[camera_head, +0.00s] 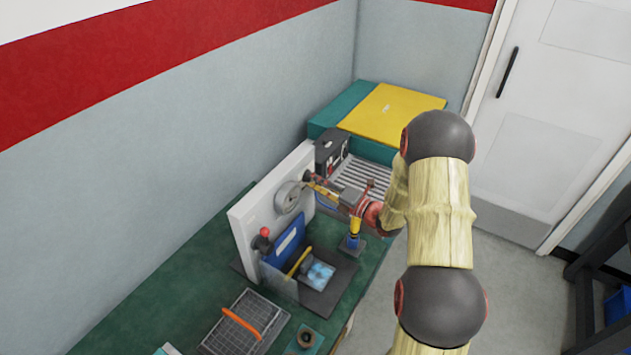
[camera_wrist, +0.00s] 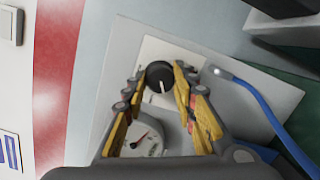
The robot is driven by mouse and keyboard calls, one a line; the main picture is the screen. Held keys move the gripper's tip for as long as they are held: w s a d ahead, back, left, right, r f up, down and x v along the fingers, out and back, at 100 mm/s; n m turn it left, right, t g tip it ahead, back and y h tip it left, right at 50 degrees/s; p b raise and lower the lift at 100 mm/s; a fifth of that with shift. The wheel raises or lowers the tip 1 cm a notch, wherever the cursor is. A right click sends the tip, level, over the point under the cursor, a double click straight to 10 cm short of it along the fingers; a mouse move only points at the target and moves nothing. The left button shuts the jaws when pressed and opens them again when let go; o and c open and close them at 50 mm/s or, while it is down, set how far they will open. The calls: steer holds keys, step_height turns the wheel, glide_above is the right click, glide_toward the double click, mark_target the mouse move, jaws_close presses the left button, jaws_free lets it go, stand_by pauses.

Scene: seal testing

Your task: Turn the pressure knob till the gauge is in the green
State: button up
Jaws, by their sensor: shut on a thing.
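The black pressure knob (camera_wrist: 159,76), with a white pointer line, sits on a pale panel (camera_wrist: 119,72) in the wrist view. My gripper (camera_wrist: 160,79) has its yellow fingers on both sides of the knob and is shut on it. The round gauge (camera_wrist: 150,142) is partly covered by my fingers and wrist; a dark red needle shows, but I cannot make out a green band. In the head view the gauge (camera_head: 289,197) faces right on the upright panel (camera_head: 246,221), and my gripper (camera_head: 315,187) reaches the panel just beyond it, hiding most of the knob.
A black box (camera_head: 331,150) is behind the panel. A blue hose (camera_wrist: 262,102) runs beside the knob.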

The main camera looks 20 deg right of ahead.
steer(key=n+b, duration=0.2)
steer(key=n, duration=0.2)
steer(key=n+y+b, duration=0.1)
steer(key=n+b, duration=0.2)
steer(key=n, duration=0.2)
steer(key=n+y+b, duration=0.1)
steer(key=n+b, duration=0.1)
steer(key=n, duration=0.3)
steer(key=shift+f+b, duration=0.3)
steer(key=shift+b, duration=0.05)
steer(key=n+b, duration=0.2)
steer(key=n, duration=0.2)
steer(key=shift+y+b, duration=0.3)
steer(key=shift+y, duration=0.1)
steer(key=n+y+b, duration=0.1)
steer(key=n+b, duration=0.3)
steer(key=n, duration=0.2)
steer(key=shift+d+f+g, duration=0.1)
steer(key=shift+g, duration=0.3)
steer(key=shift+w+r+n+g+b, duration=0.1)
steer(key=shift+n+g+b, duration=0.3)
steer(key=shift+n+b, duration=2)
steer(key=shift+r+n+g+b, duration=0.1)
steer(key=shift+n+g+b, duration=0.55)
steer(key=shift+n, duration=3.25)
steer(key=shift+t, duration=0.25)
